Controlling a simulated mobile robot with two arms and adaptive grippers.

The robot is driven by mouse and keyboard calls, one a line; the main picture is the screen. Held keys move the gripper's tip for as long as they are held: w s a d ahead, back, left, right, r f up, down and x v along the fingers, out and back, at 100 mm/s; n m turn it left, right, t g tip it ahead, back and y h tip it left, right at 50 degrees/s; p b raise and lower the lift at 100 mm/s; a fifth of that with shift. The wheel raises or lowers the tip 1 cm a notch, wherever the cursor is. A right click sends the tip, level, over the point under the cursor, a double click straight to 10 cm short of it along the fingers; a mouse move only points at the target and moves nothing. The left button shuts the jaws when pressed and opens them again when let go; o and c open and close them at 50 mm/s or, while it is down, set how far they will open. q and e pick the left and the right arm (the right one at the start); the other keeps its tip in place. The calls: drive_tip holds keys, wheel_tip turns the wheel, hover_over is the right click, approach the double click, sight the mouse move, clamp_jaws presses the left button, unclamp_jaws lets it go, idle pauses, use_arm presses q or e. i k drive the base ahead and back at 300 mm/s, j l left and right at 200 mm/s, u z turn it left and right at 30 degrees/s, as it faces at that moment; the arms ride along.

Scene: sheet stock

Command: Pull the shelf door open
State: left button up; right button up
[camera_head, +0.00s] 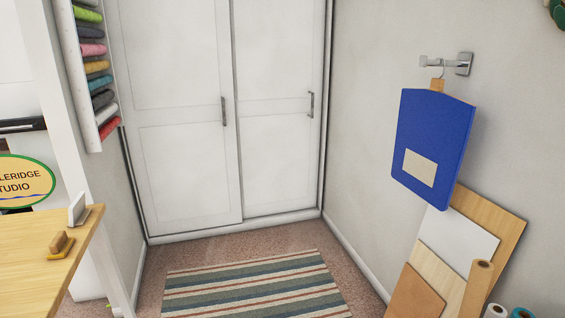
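A white cabinet with two tall panelled doors stands against the back wall in the head view. The left door (182,171) has a dark vertical handle (224,111) near its right edge. The right door (275,160) has a similar handle (311,104) near its right edge. Both doors look closed, and the left one seems to sit in front of the right one. The tops of the doors are cut off by the frame. Neither of my grippers is in view.
A striped rug (255,288) lies on the floor before the doors. A wooden table (40,250) is at the left, below a rack of coloured rolls (92,65). A blue sheet (432,140) hangs on the right wall, above leaning boards (455,243).

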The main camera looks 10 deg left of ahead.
sight(172, 59)
drive_tip(key=i+j+u, duration=0.25)
drive_tip(key=i, duration=0.55)
drive_tip(key=i+u, duration=0.3)
drive_tip(key=i, duration=0.45)
drive_tip(key=i+l+u, duration=0.25)
drive_tip(key=i, duration=0.55)
